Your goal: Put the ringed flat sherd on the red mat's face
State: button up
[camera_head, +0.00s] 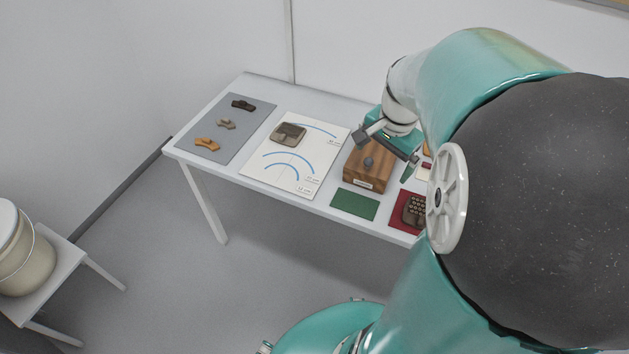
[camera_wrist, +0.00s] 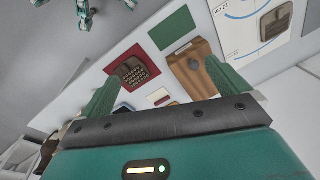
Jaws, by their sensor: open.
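The red mat (camera_head: 398,221) lies near the table's front edge, partly hidden behind my arm. A dark brown sherd with rows of small dents (camera_head: 414,208) lies on it; the wrist view shows this mat (camera_wrist: 116,66) and sherd (camera_wrist: 133,72) too. Another flat brown sherd (camera_head: 288,134), with a paler inner panel, lies on the white sheet; it shows in the wrist view (camera_wrist: 275,19). I cannot tell clearly which sherd is ringed. My gripper (camera_head: 387,150) is open and empty, above the wooden block (camera_head: 362,182). Its fingers (camera_wrist: 165,85) stand wide apart in the wrist view.
The block bears a grey knob (camera_head: 368,162). A bare green mat (camera_head: 354,204) lies before it. The white sheet (camera_head: 258,180) has blue arcs. A grey mat (camera_head: 222,130) at left holds three small sherds. A pail (camera_head: 24,262) stands on a stool (camera_head: 75,265).

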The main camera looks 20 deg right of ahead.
jog(key=s+a+r+n+t, duration=0.2)
jog(key=s+a+r+n, duration=0.1)
jog(key=a+n, duration=0.4)
jog(key=s+a+r+n+t, duration=0.2)
jog(key=s+a+r+n, duration=0.2)
jog(key=a, duration=0.8)
jog(key=r+n, duration=0.1)
jog(key=n, duration=0.1)
jog(key=shift+s+a+r+n, duration=0.15)
jog(key=shift+a+r+n, duration=0.05)
jog(key=shift+r+n, duration=0.2)
